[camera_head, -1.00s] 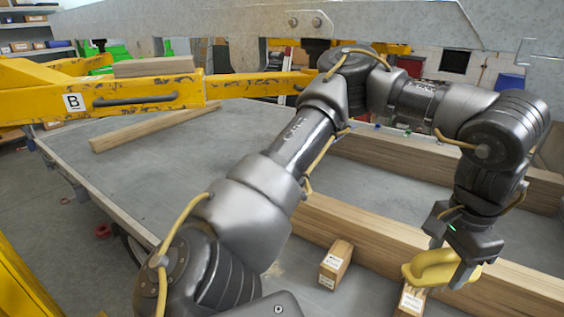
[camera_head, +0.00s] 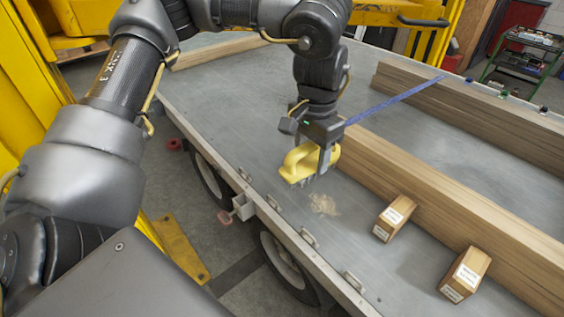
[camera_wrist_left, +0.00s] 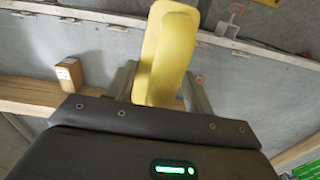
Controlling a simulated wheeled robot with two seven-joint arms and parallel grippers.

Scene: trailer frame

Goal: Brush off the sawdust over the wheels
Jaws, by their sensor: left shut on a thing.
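My left gripper (camera_head: 322,150) is shut on a yellow-handled brush (camera_head: 298,160), held upright with its bristles down, at or just above the grey trailer bed (camera_head: 240,110). I cannot tell whether the bristles touch the bed. The brush handle fills the middle of the left wrist view (camera_wrist_left: 168,50) between the fingers. A pale patch of sawdust (camera_head: 323,204) lies on the bed just below and right of the brush. Two wheels, one nearer (camera_head: 283,262) and one farther (camera_head: 208,178), show below the bed's near edge. My right gripper is not in view.
Long timber beams (camera_head: 440,190) lie on the bed to the right of the brush. Two small labelled wood blocks (camera_head: 394,217) (camera_head: 466,273) stand beside them. A blue strap (camera_head: 395,100) crosses between beams. Metal brackets (camera_head: 308,237) line the bed's edge. A yellow frame stands at left.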

